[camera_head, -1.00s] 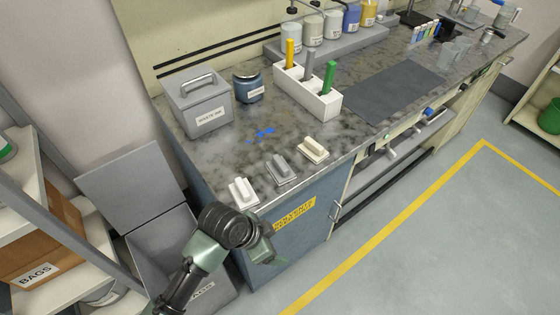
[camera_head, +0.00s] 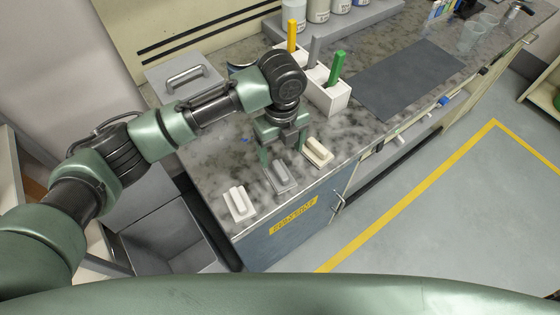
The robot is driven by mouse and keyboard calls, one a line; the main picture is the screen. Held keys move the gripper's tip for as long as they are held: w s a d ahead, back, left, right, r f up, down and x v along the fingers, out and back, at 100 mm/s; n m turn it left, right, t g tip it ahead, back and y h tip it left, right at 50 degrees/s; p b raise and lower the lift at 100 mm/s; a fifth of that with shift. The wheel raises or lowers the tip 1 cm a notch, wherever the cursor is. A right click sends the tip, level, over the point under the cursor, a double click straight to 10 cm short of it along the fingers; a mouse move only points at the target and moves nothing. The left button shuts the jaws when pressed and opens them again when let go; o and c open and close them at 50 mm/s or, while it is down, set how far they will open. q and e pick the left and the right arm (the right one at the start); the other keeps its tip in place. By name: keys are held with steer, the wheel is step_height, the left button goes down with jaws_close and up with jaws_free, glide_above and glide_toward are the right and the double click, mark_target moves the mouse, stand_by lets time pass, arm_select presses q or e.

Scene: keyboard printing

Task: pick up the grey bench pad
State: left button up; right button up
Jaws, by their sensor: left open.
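The grey bench pad (camera_head: 281,178), a small block with a raised handle, lies on the stone bench top near its front edge. It sits between a white pad (camera_head: 239,204) on the left and a cream pad (camera_head: 317,153) on the right. My left gripper (camera_head: 283,156) points down at the far end of the grey pad, with its jaws apart and nothing seen between them. I cannot tell whether the fingers touch the pad. My right gripper is out of view.
A white holder (camera_head: 327,98) with yellow, grey and green handled tools stands behind the gripper. A grey lidded box (camera_head: 184,77) is at the back left, partly behind my arm. A dark mat (camera_head: 408,78) lies to the right.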

mark_target(280, 169)
arm_select(q)
steer(key=shift+s+a+f, duration=0.1)
steer(key=shift+s+f, duration=0.1)
steer(key=shift+f, duration=0.05)
steer(key=shift+s+f+p, duration=0.3)
steer(key=shift+f+p, duration=0.15)
steer(key=shift+f, duration=0.15)
steer(key=shift+s+f+p, duration=0.3)
steer(key=shift+f+p, duration=0.15)
steer(key=shift+f, duration=0.1)
step_height(280, 169, down, 4)
steer(key=shift+w+a+r+p, duration=0.1)
steer(key=shift+p, duration=0.5)
steer(key=shift+f, duration=0.25)
steer(key=c, duration=1.3)
steer(key=shift+c, duration=0.9)
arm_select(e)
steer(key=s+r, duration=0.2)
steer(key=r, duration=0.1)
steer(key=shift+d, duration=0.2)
arm_select(q)
steer(key=shift+r, duration=0.1)
